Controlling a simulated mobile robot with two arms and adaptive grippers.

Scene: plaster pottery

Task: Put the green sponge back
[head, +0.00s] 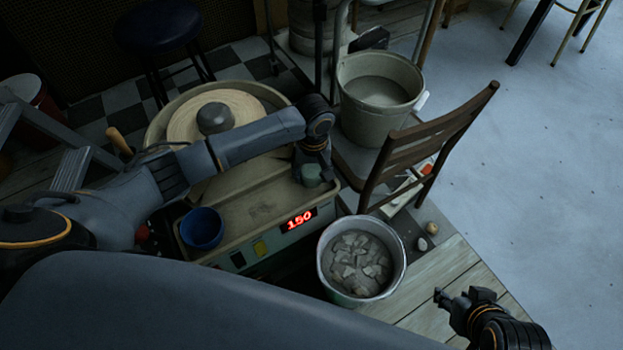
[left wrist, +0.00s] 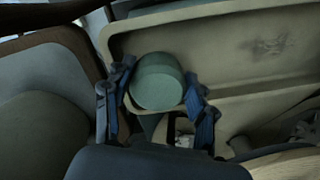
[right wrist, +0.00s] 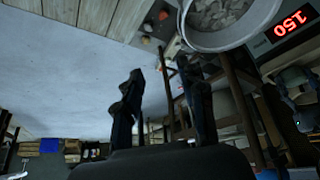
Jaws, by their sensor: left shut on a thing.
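The green sponge (head: 311,175) is a short, rounded cylinder at the right end of the pottery wheel's beige tray (head: 250,205). My left gripper (head: 313,172) reaches over the tray from the left and is shut on the sponge. In the left wrist view the sponge (left wrist: 158,82) sits between the two fingers, beside the tray wall (left wrist: 215,35). I cannot tell whether its underside touches the tray. My right gripper (head: 452,301) is empty and open, off to the lower right; its two fingers stand apart in the right wrist view (right wrist: 162,95).
A blue bowl (head: 202,228) stands at the tray's left end. A grey lump (head: 214,118) sits on the wheel head. A bucket of clay pieces (head: 361,262) stands in front, a wooden chair (head: 430,140) and a larger bucket (head: 378,95) to the right.

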